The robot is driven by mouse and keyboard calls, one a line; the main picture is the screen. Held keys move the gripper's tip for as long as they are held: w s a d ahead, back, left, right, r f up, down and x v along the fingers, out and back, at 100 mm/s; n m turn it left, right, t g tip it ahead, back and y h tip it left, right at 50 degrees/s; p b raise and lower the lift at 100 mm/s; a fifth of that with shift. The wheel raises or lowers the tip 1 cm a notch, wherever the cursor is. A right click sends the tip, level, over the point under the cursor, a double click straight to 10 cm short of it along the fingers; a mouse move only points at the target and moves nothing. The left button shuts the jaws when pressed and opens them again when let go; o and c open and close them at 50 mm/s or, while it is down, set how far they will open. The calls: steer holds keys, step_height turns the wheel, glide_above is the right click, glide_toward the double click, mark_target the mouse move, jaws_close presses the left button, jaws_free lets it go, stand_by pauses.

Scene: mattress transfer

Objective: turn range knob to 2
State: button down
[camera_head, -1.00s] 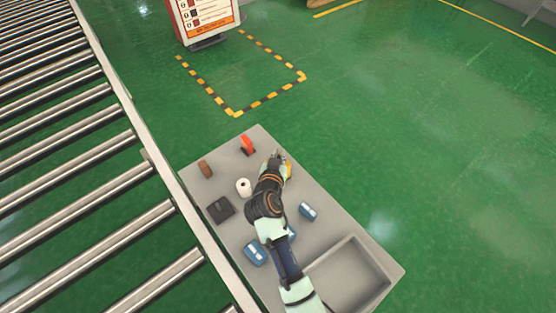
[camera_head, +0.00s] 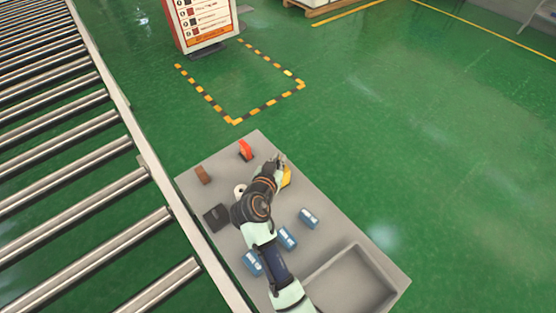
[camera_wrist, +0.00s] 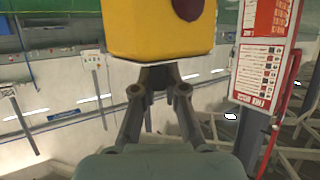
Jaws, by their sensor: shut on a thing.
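A yellow box-like thing (camera_head: 286,177) is at my gripper (camera_head: 279,160), near the far right edge of the grey table (camera_head: 330,205). In the wrist view the yellow thing (camera_wrist: 155,32) fills the top middle, cut off by the frame. It has a dark reddish round part (camera_wrist: 187,8) on its face; I cannot tell if this is the range knob. No number marks can be read. My gripper (camera_wrist: 158,68) is shut on the yellow thing at its lower edge; the exact contact is hard to see.
A red thing (camera_head: 245,150), a brown block (camera_head: 202,175), a black box (camera_head: 216,217), a partly hidden white roll (camera_head: 239,190) and blue boxes (camera_head: 309,218) lie on the table. A grey bin (camera_head: 350,285) is at its near end. A roller conveyor (camera_head: 75,215) runs along the left.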

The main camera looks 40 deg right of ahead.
steer(key=shift+f, duration=0.3)
stand_by(0.6)
steer(key=c, duration=1.2)
jaws_free()
steer(key=shift+s, duration=0.1)
steer(key=shift+r, duration=0.15)
